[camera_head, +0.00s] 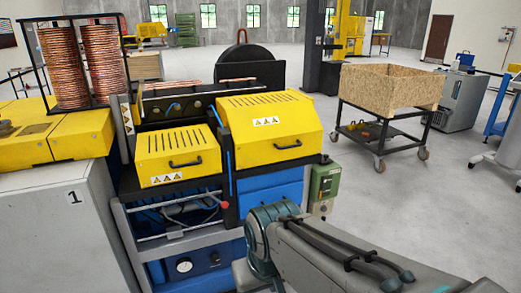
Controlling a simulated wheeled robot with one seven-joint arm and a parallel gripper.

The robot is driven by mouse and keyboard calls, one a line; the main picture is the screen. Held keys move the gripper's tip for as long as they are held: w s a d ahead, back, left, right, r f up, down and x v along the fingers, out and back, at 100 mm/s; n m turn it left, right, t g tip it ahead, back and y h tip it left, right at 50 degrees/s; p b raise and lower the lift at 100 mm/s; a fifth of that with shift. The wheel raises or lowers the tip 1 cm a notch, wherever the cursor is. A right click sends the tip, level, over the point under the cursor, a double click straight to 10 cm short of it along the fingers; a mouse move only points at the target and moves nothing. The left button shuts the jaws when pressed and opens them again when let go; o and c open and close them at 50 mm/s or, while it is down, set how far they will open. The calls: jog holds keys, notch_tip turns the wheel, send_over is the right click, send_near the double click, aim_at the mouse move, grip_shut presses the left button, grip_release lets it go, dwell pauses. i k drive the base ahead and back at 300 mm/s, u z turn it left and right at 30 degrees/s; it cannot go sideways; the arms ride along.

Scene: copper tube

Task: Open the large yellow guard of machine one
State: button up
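My gripper is not in view.
A grey cabinet (70,230) marked "1" stands at the left. A green control box (324,182) is on the machine's right side. A wooden bin on a wheeled cart (390,88) stands to the right. Open grey floor lies between the machine and the cart.

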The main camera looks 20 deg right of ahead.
aim_at(269, 128)
jog(key=k, duration=0.55)
jog(key=z, duration=0.75)
jog(key=i, duration=1.45)
jog(key=u, duration=0.7)
